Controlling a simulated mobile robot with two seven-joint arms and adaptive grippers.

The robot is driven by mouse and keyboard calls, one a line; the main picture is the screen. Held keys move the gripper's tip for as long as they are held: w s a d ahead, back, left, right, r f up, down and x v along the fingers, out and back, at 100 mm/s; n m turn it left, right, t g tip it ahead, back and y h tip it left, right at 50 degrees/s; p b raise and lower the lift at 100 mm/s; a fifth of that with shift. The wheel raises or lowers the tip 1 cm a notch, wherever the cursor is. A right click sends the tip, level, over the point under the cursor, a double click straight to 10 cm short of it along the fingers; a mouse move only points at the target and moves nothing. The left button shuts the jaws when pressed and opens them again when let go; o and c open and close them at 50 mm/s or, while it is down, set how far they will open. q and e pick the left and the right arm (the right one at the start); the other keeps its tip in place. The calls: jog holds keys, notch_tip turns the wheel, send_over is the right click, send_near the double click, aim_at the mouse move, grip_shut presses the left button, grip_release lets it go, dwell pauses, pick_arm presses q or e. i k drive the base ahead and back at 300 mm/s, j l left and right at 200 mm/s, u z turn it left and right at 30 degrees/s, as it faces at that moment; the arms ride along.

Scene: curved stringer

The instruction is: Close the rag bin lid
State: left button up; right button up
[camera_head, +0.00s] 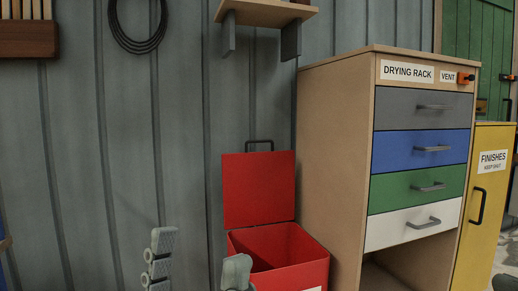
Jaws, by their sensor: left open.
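The red rag bin (312,268) stands on the floor against the grey wall, left of the wooden drawer cabinet. Its red lid (258,188) is open and stands upright at the back of the bin, with a dark handle (259,142) along its top edge. The inside of the bin shows. My left gripper (198,259) is at the bottom of the view, its two fingers spread with nothing between them. It is in front of and left of the bin; the right finger overlaps the bin's front left part. My right gripper is not in view.
The drying rack cabinet (335,150) stands close on the bin's right, its drawers shut. A yellow finishes cabinet (484,205) is farther right. A wooden shelf (266,12) with grey brackets hangs above the lid. The wall left of the bin is clear below a coiled cable (138,46).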

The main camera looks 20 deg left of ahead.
aim_at(258, 188)
jog(key=u, duration=0.7)
jog(key=i+u, duration=0.2)
jog(key=u, duration=0.15)
jog(key=i+u, duration=0.35)
jog(key=i+l+u, duration=0.1)
jog(key=u, duration=0.2)
